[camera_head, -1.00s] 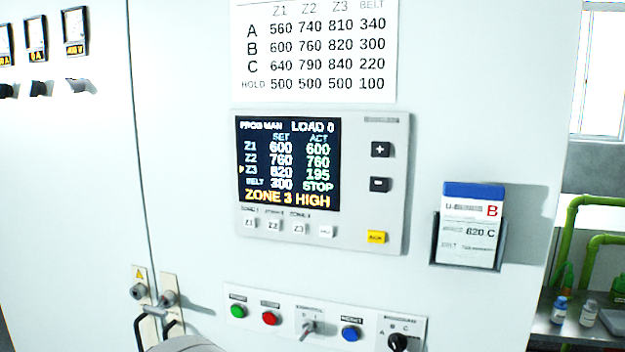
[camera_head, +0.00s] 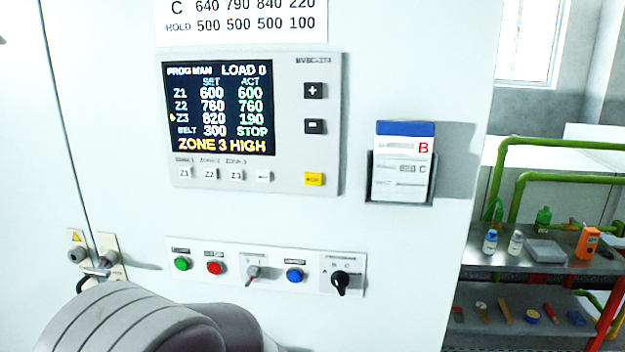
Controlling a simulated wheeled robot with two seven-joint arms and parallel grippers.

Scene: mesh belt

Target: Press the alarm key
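The alarm key is most likely the yellow key (camera_head: 314,179) at the lower right of the control panel (camera_head: 328,150); its label is too blurred to read now. The panel's screen (camera_head: 220,108) shows "ZONE 3 HIGH" in yellow, with Z3 set 820 and actual 190, and belt "STOP". The plus key (camera_head: 314,90) and minus key (camera_head: 314,126) are above the yellow key. A grey rounded arm link of mine (camera_head: 130,325) shows at the bottom left, below the panel and apart from the yellow key. Neither gripper is in view.
Below the panel is a switch strip with a green button (camera_head: 181,263), red button (camera_head: 214,267), lever switch (camera_head: 252,272), blue button (camera_head: 295,275) and black knob (camera_head: 340,281). A card holder (camera_head: 402,190) projects at right. Shelves (camera_head: 545,262) with bottles and tools stand further right.

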